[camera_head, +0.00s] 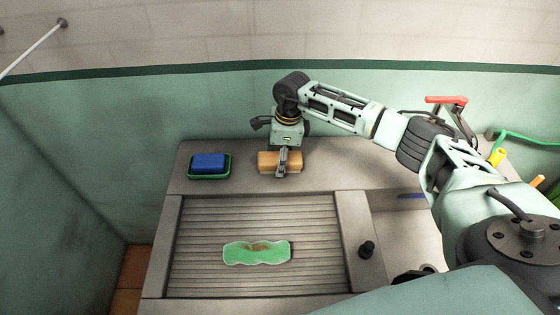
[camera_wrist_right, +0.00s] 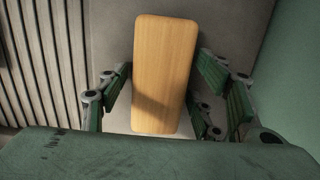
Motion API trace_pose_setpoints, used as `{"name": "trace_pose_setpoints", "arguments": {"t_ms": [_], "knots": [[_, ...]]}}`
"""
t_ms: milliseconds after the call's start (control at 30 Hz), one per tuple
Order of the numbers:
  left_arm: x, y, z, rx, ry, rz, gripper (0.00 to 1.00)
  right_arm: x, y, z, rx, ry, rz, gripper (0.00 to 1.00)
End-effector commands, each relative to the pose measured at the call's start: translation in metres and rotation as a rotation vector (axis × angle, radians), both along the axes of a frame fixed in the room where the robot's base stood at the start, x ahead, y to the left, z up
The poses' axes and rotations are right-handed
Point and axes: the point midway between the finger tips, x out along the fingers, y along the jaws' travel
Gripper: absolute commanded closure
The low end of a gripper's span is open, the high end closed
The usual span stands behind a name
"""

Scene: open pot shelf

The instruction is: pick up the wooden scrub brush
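The wooden scrub brush (camera_head: 266,163) is a light-wood block lying on the grey ledge by the green wall in the head view. In the right wrist view the brush (camera_wrist_right: 165,60) lies lengthwise between the finger pads of my right gripper (camera_wrist_right: 167,85). The brush's underside is hidden. My left gripper is not in view.
A blue sponge (camera_head: 208,161) sits in a green dish (camera_head: 209,177) left of the brush. A green, brown-stained cloth-like item (camera_head: 257,252) lies on the ribbed drainboard (camera_head: 200,280). A black knob (camera_head: 367,248) stands at its right. The green wall (camera_head: 220,105) is close behind the ledge.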

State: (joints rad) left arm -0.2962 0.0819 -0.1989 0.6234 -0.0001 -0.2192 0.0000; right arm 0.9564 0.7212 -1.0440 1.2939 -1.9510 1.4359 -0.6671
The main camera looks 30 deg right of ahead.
Motion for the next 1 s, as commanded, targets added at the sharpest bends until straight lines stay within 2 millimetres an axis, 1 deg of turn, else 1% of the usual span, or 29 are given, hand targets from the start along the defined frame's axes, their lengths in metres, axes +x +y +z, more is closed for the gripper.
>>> {"name": "trace_pose_setpoints", "arguments": {"t_ms": [33, 400, 467, 767, 867, 967, 1000], "knots": [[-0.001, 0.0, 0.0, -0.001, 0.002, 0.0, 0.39, 0.0, 0.0, 0.0, 0.0, 0.0, 0.0, 0.48], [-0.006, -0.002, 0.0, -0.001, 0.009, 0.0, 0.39, 0.0, 0.0, 0.001, 0.0, 0.0, 0.0, 0.8], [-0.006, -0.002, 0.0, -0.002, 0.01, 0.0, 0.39, 0.0, 0.0, 0.001, 0.0, -0.001, 0.0, 0.84], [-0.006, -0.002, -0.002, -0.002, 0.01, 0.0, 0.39, 0.001, 0.0, 0.003, 0.0, -0.001, 0.0, 0.84], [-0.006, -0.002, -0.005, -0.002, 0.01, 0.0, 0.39, 0.001, 0.0, 0.01, 0.001, -0.003, 0.0, 0.84], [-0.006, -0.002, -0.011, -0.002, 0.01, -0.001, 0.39, 0.001, 0.0, 0.022, 0.001, -0.005, 0.001, 0.84], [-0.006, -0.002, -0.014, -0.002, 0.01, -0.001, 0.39, 0.002, 0.0, 0.029, 0.001, -0.007, 0.001, 0.84]]}}
